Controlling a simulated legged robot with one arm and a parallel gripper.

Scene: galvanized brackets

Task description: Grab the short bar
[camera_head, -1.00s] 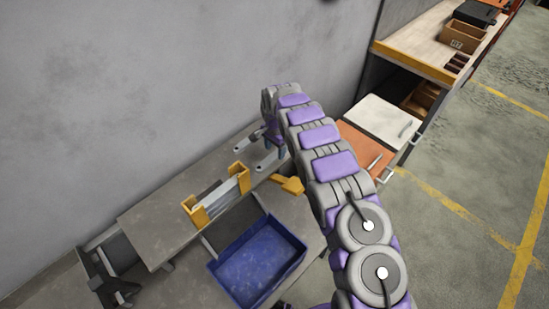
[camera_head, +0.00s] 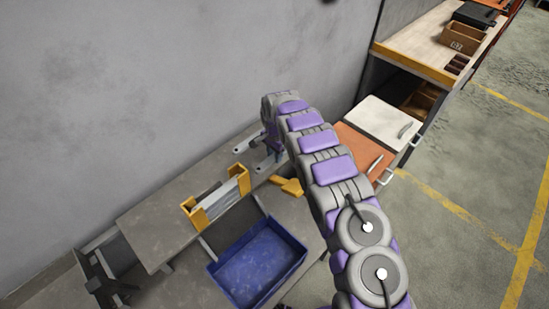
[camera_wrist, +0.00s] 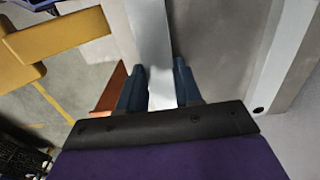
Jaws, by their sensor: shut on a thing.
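In the wrist view a flat silver bar (camera_wrist: 150,35) runs between the two dark blue fingers of my gripper (camera_wrist: 159,72), which is shut on it. This appears to be the short bar, but its far end is out of frame. A second silver bar (camera_wrist: 283,55) with a hole near its end lies to the right, apart from the fingers. In the head view bar ends (camera_head: 242,146) (camera_head: 266,164) show on the grey bench, left of my wrist. My arm hides most of my gripper there.
A yellow piece (camera_head: 288,187) lies near my arm. An empty-looking blue bin (camera_head: 215,268) is in front. A wall rises behind; a cabinet (camera_head: 380,125) stands right.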

